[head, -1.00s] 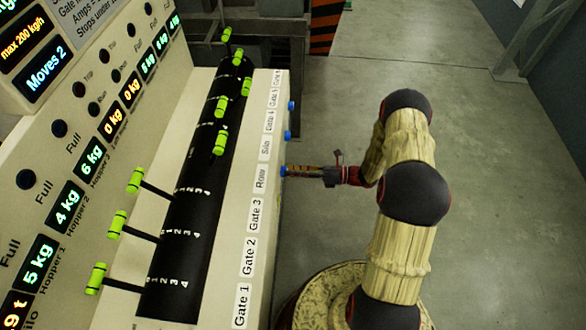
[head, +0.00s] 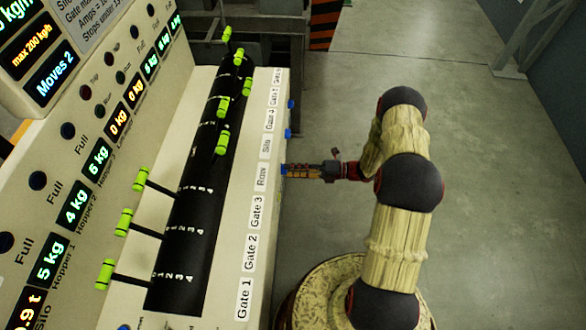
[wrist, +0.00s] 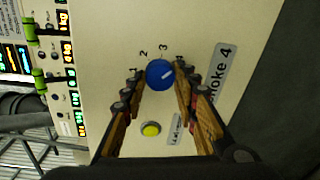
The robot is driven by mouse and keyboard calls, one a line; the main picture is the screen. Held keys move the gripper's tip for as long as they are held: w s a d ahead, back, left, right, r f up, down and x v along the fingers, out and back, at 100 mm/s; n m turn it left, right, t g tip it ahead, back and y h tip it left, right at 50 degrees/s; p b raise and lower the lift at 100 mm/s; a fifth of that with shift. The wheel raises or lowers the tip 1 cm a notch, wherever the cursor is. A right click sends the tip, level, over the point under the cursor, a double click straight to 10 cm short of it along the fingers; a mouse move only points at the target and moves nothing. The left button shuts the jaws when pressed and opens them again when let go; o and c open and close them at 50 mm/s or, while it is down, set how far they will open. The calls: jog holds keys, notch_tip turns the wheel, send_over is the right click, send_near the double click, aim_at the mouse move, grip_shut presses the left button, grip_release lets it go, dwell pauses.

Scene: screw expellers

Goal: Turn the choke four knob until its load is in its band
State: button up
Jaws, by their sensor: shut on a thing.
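The choke four knob (wrist: 160,74) is a blue round knob with a white pointer line, on the cream panel beside the printed label "Choke 4" (wrist: 219,70). Its pointer slants up and right, roughly toward the 4 of its printed scale. My gripper (wrist: 161,79) has its two fingertips on either side of the knob and is shut on it. In the head view my gripper (head: 290,170) reaches the right face of the machine, and its tip mostly hides the knob there. No load readout for choke four can be clearly told in these views.
A yellow button (wrist: 151,129) sits below the knob, between my fingers. Green-handled gate levers (head: 140,179) stand along a black slotted drum (head: 185,245). Other blue knobs (head: 289,104) are farther along the same face. The floor (head: 420,60) at the right is clear.

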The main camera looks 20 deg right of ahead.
dwell(0.3)
jog(key=o, duration=1.1)
jog(key=shift+c, duration=0.2)
jog(key=shift+o, duration=0.5)
jog(key=v, duration=1.2)
